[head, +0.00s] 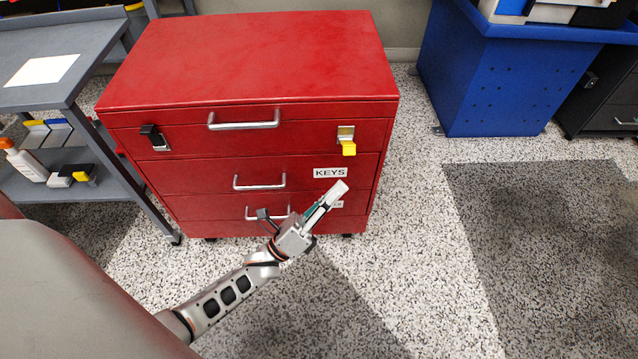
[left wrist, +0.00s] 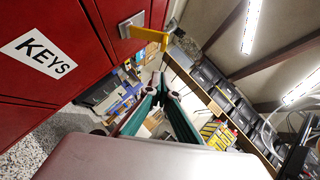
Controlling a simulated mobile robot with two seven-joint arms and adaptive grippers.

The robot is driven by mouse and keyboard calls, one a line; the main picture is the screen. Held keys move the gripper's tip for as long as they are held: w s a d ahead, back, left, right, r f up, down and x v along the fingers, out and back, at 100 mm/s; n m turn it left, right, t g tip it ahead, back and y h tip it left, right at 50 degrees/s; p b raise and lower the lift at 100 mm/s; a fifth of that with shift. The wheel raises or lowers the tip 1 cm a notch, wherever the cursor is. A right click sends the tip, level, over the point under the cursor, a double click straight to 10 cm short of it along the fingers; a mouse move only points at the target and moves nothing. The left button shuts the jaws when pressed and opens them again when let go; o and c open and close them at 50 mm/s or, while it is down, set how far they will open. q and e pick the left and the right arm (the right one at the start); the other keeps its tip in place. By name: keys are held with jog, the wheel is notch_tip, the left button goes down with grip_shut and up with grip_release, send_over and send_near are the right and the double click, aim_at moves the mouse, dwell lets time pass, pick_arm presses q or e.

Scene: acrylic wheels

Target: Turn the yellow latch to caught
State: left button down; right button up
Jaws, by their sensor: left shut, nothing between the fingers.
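The yellow latch (head: 348,148) is on the upper right front of the red cabinet (head: 250,60), mounted on a small metal plate (head: 346,132). It also shows in the left wrist view (left wrist: 150,37), sticking out from its plate to the right. My left gripper (head: 338,190) is shut and empty, in front of the cabinet, below the latch and apart from it. Its closed fingers also show in the left wrist view (left wrist: 160,85), below the latch in the picture. My right gripper is not in view.
A black latch (head: 153,137) is on the cabinet's upper left. Drawer handles (head: 244,119) stick out, and a KEYS label (head: 330,173) sits below the yellow latch. A grey cart (head: 60,60) stands left, a blue bin (head: 500,85) right. The floor between cabinet and bin is clear.

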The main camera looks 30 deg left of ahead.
aim_at(347, 148)
pick_arm(q)
jog(key=shift+w+a+r+p, duration=0.2)
jog(key=shift+w+r+p, duration=0.1)
jog(key=shift+w+r, duration=0.65)
jog(key=shift+w+a+r+p, duration=0.2)
jog(key=shift+w+r+p, duration=0.1)
jog(key=shift+w+r, duration=0.55)
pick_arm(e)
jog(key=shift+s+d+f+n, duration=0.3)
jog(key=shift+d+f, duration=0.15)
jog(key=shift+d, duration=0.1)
pick_arm(q)
jog(key=shift+s+r, duration=0.15)
